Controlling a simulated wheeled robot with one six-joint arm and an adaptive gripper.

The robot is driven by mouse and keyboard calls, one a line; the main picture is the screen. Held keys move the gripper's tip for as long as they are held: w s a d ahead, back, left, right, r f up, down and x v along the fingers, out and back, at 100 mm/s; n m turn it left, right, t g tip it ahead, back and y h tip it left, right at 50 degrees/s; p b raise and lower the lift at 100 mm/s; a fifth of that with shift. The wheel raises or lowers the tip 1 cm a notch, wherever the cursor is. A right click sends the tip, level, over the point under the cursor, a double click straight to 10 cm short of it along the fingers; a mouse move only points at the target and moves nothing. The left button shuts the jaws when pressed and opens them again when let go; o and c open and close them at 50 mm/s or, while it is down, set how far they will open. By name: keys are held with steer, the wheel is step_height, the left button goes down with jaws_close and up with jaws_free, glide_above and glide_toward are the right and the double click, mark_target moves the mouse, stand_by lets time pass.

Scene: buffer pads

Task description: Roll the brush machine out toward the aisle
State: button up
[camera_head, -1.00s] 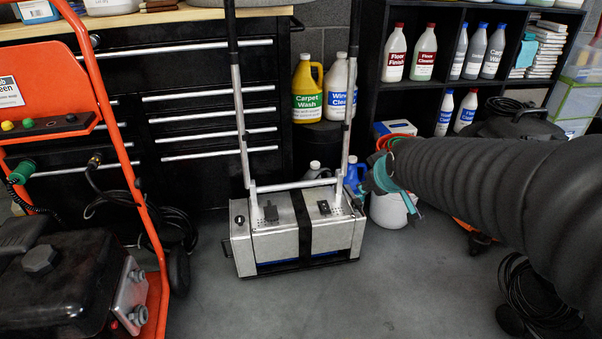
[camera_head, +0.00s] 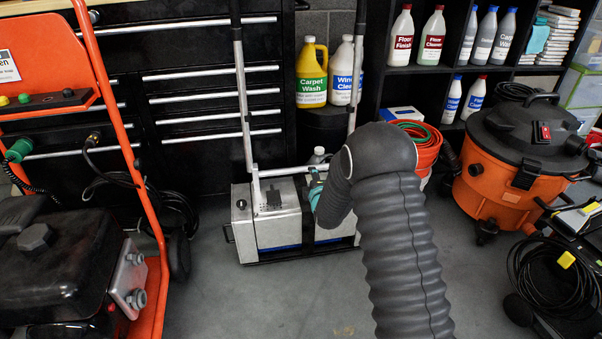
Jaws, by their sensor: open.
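The brush machine (camera_head: 272,222) is a low silver metal box with a black strap and a tall two-post handle (camera_head: 243,110). It stands upright on the grey floor in front of the black drawer cabinet. My arm, in a ribbed dark sleeve, reaches up from the bottom and covers the machine's right part. My gripper (camera_head: 317,190), with teal parts showing, is at the machine's right half, near the lower handle crossbar. Its fingertips are mostly hidden behind my arm, and I cannot tell whether they touch the machine.
An orange pressure-washer-like machine (camera_head: 118,150) stands close on the left. An orange and black vacuum (camera_head: 515,165) and coiled black cable (camera_head: 553,283) are on the right. Shelves with bottles (camera_head: 432,40) stand behind. The floor (camera_head: 270,300) in front of the brush machine is clear.

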mark_target(301, 171)
steer(key=shift+n+t, duration=0.3)
steer(key=shift+n, duration=0.3)
steer(key=f, duration=0.1)
steer(key=a+f, duration=0.1)
steer(key=w+f, duration=0.1)
steer(key=f, duration=0.1)
steer(key=shift+a, duration=0.25)
steer(key=b+x, duration=0.1)
steer(key=x, duration=1.2)
steer(key=shift+a+r, duration=0.15)
jaws_close()
